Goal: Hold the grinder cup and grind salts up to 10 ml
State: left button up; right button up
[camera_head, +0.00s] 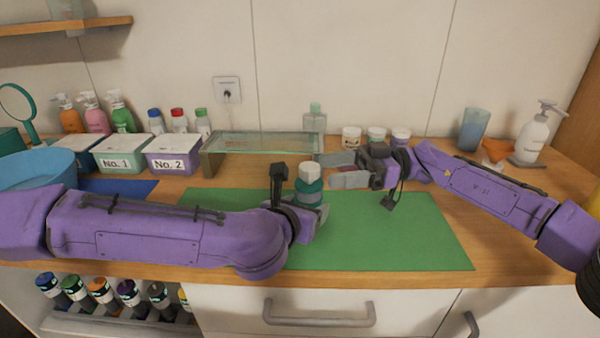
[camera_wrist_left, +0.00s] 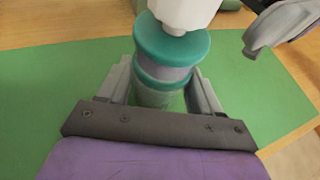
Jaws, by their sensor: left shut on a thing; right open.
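The grinder (camera_head: 311,184) stands upright over the green mat (camera_head: 405,235), with a white top and teal bands. In the left wrist view the grinder (camera_wrist_left: 172,50) shows a white knob, a teal collar and a clear cup section below. My left gripper (camera_head: 312,215) is shut on its lower cup part, and its fingers (camera_wrist_left: 165,95) flank the cup. My right gripper (camera_head: 345,170) is open, behind and to the right of the grinder, apart from it. One right finger also shows at the upper right of the left wrist view (camera_wrist_left: 268,30). The cup's contents cannot be made out.
A glass shelf stand (camera_head: 262,140) is behind the mat. Boxes No. 1 (camera_head: 122,157) and No. 2 (camera_head: 173,155) stand at the left, near a blue bowl (camera_head: 38,168). Small jars (camera_head: 376,136) and a white pump bottle (camera_head: 533,136) stand at the back right. The mat's right side is clear.

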aim_at(300, 173)
jog(key=x, duration=0.7)
jog(key=shift+a, duration=0.25)
jog(key=c, duration=1)
jog(key=shift+t, duration=0.3)
jog(key=m+t, duration=0.1)
jog(key=t, duration=0.1)
jog(key=m+t, duration=0.2)
jog(key=t, duration=0.1)
jog(key=m+t, duration=0.2)
jog(key=shift+w+t, duration=0.35)
jog(key=shift+t, duration=0.05)
jog(key=shift+w+d+m+t+h, duration=0.15)
jog(key=shift+m+t+h, duration=0.5)
jog(key=shift+m+t, duration=0.5)
jog(key=shift+w+m+t+h, duration=0.15)
jog(key=shift+m+t+h, duration=0.55)
jog(key=shift+t, duration=0.75)
jog(key=shift+m, duration=0.25)
